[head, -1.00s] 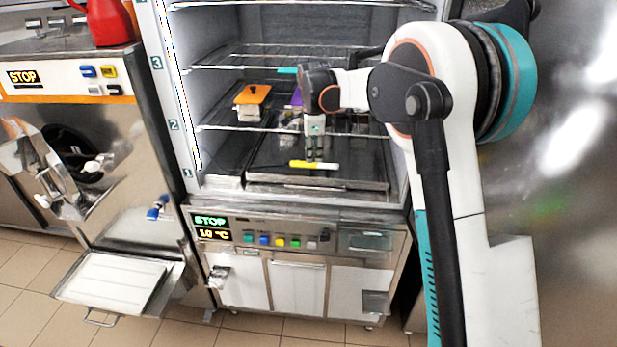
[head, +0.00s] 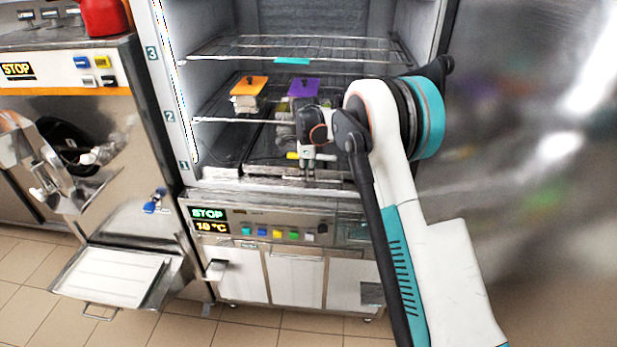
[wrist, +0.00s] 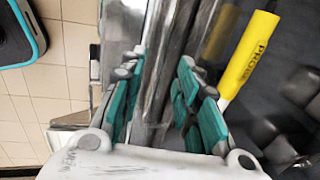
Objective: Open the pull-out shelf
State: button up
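The pull-out shelf (head: 266,152) is the low dark tray in the bottom of the open freezer cabinet, with a metal front edge. My gripper (head: 308,178) points down at this front edge, partly hiding it. In the wrist view, my gripper (wrist: 160,105) has its teal-padded fingers apart, with a shiny metal edge (wrist: 158,70) running between them. A gap shows between the pads, and firm contact is not visible. A yellow probe (wrist: 247,55) lies beside the right finger; in the head view it is partly hidden behind my gripper.
A wire rack above the shelf holds containers with an orange lid (head: 249,86) and a purple lid (head: 304,87). The control panel (head: 265,229) is below the cabinet opening. A steel machine (head: 100,150) with a tray stands left. Floor in front is clear.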

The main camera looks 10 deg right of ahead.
jog(key=shift+w+d+f, duration=0.1)
jog(key=shift+w+f, duration=0.05)
jog(key=shift+f, duration=0.55)
jog(key=shift+w+f, duration=0.1)
jog(key=shift+f, duration=0.6)
grip_shut()
jog(key=shift+s, duration=0.2)
jog(key=s+a+b, duration=0.1)
jog(key=s+a, duration=0.3)
jog(key=s, duration=1)
jog(key=s+a+b, duration=0.2)
jog(key=s+a, duration=0.3)
jog(key=s, duration=0.9)
jog(key=shift+s+a, duration=0.2)
grip_release()
